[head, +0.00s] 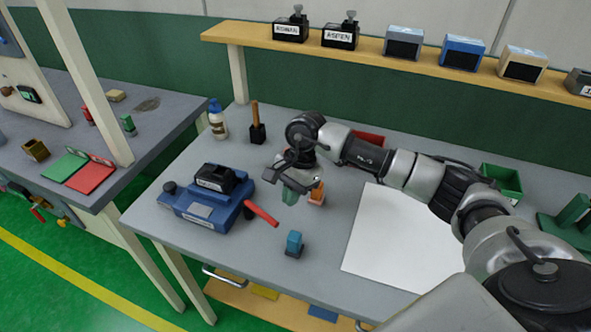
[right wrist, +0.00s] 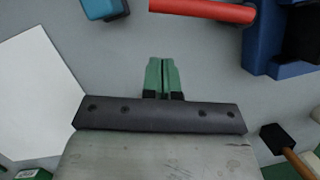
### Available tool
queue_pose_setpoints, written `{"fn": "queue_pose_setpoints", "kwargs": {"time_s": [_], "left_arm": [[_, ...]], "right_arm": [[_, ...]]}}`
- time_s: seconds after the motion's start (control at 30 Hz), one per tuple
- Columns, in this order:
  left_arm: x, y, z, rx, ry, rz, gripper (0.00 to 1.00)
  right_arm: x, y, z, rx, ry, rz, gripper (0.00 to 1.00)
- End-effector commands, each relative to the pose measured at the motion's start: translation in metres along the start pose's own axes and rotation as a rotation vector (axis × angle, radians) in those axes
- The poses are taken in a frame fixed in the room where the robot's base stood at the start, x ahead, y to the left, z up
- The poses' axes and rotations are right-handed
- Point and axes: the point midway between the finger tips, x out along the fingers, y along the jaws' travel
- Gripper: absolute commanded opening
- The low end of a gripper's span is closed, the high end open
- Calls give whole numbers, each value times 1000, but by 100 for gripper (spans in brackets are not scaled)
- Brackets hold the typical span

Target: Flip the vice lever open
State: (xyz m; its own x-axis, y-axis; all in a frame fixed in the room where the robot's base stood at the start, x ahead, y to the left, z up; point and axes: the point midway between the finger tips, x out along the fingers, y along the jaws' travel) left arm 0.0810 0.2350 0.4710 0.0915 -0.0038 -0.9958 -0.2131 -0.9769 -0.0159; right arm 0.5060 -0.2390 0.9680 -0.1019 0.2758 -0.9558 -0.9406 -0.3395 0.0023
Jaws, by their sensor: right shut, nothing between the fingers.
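The blue vice (head: 200,207) with black jaws sits on the grey bench at left centre. Its red lever (head: 262,214) sticks out from its right side, angled toward the bench front. In the right wrist view the lever (right wrist: 205,11) crosses the top edge, with part of the vice (right wrist: 264,42) at upper right. My right gripper (head: 289,196) hangs above the bench, right of the lever and apart from it. Its green fingers (right wrist: 163,77) are together with nothing between them. My left gripper is not in view.
A small blue block (head: 294,242) stands in front of the gripper, and an orange piece (head: 317,193) just right of it. A white sheet (head: 398,240) lies to the right. A bottle (head: 217,121) and a wooden-handled brush (head: 256,127) stand behind the vice.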

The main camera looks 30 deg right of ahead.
Motion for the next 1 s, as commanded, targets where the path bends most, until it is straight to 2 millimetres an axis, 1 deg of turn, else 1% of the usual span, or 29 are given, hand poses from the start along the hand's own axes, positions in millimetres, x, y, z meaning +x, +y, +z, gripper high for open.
{"fn": "queue_pose_setpoints", "kwargs": {"time_s": [0.03,0.1,0.23,0.4,0.7,1.0], "left_arm": [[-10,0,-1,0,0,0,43],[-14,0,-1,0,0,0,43],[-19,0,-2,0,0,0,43],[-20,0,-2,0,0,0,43],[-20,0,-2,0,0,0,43],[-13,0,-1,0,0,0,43]], "right_arm": [[-1,0,12,-6,-3,0,0],[4,0,21,-5,-3,-1,0],[12,0,31,-4,-2,0,0],[16,0,35,-1,0,-2,0],[16,0,35,-1,0,-2,0],[20,-4,43,34,0,-14,0]]}}
